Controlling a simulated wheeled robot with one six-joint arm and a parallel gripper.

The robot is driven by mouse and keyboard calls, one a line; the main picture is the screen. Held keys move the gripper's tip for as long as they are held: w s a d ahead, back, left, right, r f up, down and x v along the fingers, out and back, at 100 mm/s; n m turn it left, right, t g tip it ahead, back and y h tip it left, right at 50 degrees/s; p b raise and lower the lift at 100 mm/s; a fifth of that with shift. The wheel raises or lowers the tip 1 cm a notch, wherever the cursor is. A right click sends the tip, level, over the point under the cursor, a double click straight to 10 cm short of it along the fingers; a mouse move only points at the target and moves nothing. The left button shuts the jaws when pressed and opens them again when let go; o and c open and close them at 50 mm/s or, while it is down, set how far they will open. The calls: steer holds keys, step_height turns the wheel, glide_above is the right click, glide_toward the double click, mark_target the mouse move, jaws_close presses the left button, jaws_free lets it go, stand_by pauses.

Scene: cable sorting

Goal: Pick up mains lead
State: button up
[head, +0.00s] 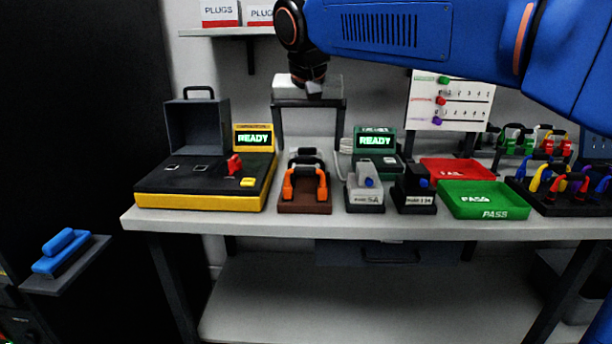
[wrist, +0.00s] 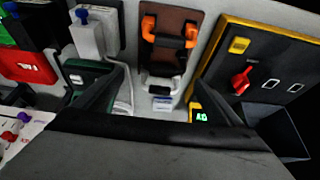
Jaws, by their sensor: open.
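A lead with orange ends and a dark middle (head: 304,184) lies on a brown tray (head: 304,208) near the front of the bench. It also shows in the wrist view (wrist: 169,37), at the top centre. A black lead-like piece (head: 306,158) lies just behind it. I cannot tell for sure which is the mains lead.
A yellow-and-black tester (head: 160,200) with an open lid stands left of the tray. Red (head: 458,169) and green (head: 485,200) trays and a rack of coloured leads (head: 560,207) are further right.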

mark_target(306, 157)
steer(key=shift+a+x, duration=0.2)
steer(key=shift+x, duration=1.5)
steer(key=shift+a+x, duration=0.15)
steer(key=shift+x, duration=1.55)
steer(key=shift+s, duration=0.1)
steer(key=c, duration=1.2)
